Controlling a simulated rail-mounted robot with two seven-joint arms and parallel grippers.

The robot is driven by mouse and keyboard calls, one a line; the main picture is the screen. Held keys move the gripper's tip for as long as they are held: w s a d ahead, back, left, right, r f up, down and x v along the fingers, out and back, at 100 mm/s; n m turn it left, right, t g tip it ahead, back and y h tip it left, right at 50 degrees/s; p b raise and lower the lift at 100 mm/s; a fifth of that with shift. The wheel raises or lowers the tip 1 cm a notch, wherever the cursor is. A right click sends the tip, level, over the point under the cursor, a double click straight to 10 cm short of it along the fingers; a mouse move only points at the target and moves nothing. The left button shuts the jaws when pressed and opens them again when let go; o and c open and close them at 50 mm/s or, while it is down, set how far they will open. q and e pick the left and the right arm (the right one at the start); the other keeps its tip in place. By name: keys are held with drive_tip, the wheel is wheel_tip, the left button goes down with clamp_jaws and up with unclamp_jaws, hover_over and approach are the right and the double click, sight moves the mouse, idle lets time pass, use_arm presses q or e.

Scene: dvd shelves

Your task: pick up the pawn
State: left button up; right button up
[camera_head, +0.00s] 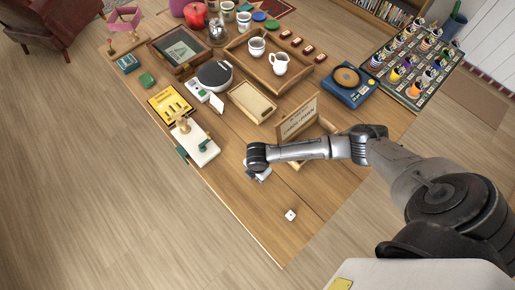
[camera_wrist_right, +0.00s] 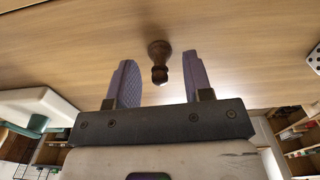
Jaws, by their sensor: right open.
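The pawn (camera_wrist_right: 159,60) is a small dark brown turned-wood piece. In the right wrist view it stands at the wooden table (camera_wrist_right: 235,35), between the lines of my two fingers and beyond them. My right gripper (camera_wrist_right: 160,78) is open, with the purple pads apart on either side of the pawn; I see no contact with it. In the head view my right gripper (camera_head: 259,174) is low over the front part of the table (camera_head: 240,210), and the arm hides the pawn there. My left gripper is not in view.
A white die (camera_head: 291,215) lies nearby on the table. A white board with a green handle (camera_head: 196,143) is to the left. The front table surface is mostly clear.

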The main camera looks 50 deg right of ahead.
drive_tip(key=shift+f, duration=0.15)
clamp_jaws()
idle(0.4)
